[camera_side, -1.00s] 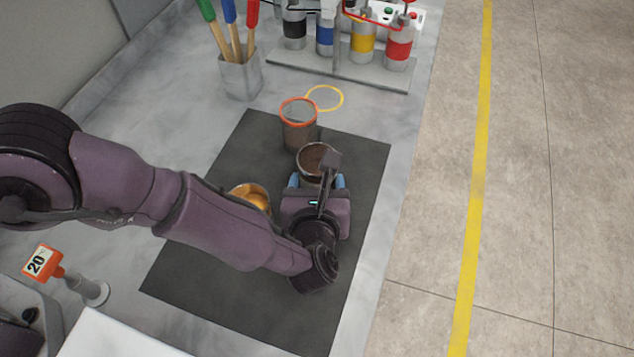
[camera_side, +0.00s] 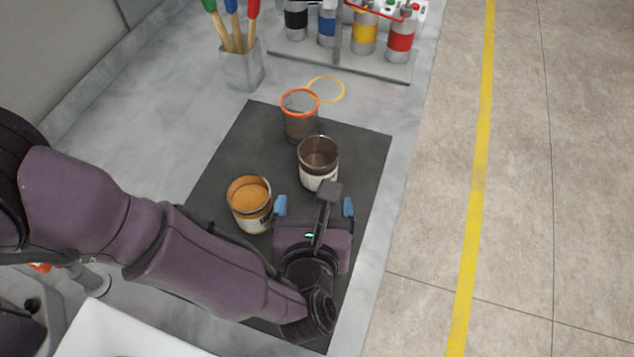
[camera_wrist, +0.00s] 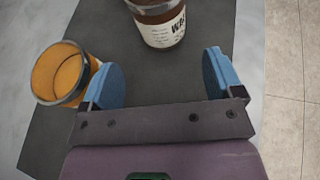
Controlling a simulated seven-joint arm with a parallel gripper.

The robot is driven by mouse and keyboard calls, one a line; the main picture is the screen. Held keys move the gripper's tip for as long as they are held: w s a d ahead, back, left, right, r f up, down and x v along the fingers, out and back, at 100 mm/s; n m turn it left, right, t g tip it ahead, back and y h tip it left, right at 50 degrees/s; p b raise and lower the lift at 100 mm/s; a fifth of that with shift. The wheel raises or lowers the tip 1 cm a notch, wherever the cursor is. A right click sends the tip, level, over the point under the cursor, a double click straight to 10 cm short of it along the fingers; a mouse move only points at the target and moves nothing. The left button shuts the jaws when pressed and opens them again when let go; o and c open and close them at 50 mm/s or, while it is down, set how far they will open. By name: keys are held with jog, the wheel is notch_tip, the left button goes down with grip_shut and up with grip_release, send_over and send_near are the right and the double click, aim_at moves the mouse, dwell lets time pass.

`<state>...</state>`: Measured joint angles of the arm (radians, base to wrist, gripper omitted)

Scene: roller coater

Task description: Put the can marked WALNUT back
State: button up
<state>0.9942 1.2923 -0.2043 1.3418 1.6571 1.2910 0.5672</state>
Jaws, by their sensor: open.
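A can of dark brown liquid (camera_side: 319,165) with a pale label stands upright on the dark mat (camera_side: 220,170). In the wrist view the can (camera_wrist: 160,28) shows at the top, its label only partly readable, starting with what looks like "WA". My gripper (camera_side: 314,206) is open and empty, just in front of this can and apart from it. In the wrist view its blue pads stand wide apart with bare mat between them (camera_wrist: 162,80). A second can with amber liquid (camera_side: 250,205) stands left of my gripper, also in the wrist view (camera_wrist: 64,75); its label is not readable.
An orange-rimmed cup (camera_side: 300,118) stands behind the brown can, beside a yellow ring (camera_side: 326,89) on the bench. A brush holder (camera_side: 242,70) and a rack of coloured cylinders (camera_side: 345,62) are further back. A white tray (camera_side: 115,335) is at the front left.

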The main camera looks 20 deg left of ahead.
jog(key=v, duration=0.5)
jog(key=shift+s+r, duration=0.1)
jog(key=shift+s, duration=0.2)
jog(key=w+a+r+n+g+y, duration=0.2)
jog(key=w+a+r+n+g, duration=0.15)
jog(key=a+r+n, duration=0.55)
jog(key=w+a+r+n+g+y, duration=0.1)
jog(key=w+a+r+n+g, duration=0.3)
jog(key=a+r, duration=0.8)
jog(key=s+a+r+n+h, duration=0.3)
jog(key=s+a+r+n, duration=0.1)
jog(key=s+a+n, duration=0.5)
jog(key=s+a+r+n+h, duration=0.4)
jog(key=s+a+n, duration=0.5)
jog(key=n, duration=0.1)
jog(key=shift+n, duration=0.3)
